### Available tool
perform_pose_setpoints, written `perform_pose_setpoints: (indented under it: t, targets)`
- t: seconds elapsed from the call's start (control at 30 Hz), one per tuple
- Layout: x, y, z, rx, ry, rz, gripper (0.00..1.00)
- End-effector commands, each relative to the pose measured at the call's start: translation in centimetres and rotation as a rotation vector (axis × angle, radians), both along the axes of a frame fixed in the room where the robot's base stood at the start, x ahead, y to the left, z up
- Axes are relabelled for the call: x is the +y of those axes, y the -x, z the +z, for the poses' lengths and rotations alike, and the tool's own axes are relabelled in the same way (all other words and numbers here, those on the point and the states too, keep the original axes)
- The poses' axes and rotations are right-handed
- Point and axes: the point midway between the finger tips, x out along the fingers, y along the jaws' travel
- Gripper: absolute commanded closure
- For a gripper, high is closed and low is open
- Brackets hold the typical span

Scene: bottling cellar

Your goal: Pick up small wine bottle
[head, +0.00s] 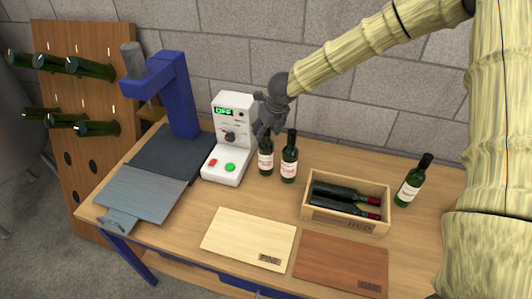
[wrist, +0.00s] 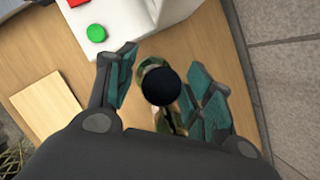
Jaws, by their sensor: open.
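Two small dark wine bottles stand upright side by side on the workbench, a left one (head: 265,161) and a right one (head: 289,163). Another wine bottle (head: 413,184) stands apart at the right. My gripper (head: 267,127) is directly above the left bottle of the pair and hides the top of its neck. In the wrist view a dark round bottle top (wrist: 160,86) shows between my open gripper's (wrist: 162,82) two teal-padded fingers, with space on both sides. A little label and glass shows beneath that top; the rest is hidden.
A white control box (head: 229,140) with red and green buttons stands close left of the pair. A wooden crate (head: 343,219) holding lying bottles is to the right. Pale PINE (head: 247,237) and brown OAK (head: 341,262) boards lie in front. A blue press (head: 180,95) stands at left.

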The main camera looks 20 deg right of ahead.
Motion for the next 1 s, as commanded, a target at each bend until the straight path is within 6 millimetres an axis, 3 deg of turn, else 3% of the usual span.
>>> perform_pose_setpoints:
  t: [0.37,0.67,1.0]
  targets:
    - [0.11,-0.32,-0.66,-0.002,0.000,0.001,0.48]
    - [0.11,-0.30,-0.62,-0.002,0.000,0.001,0.99]
    - [0.15,-0.38,-0.49,-0.004,-0.002,0.001,1.00]
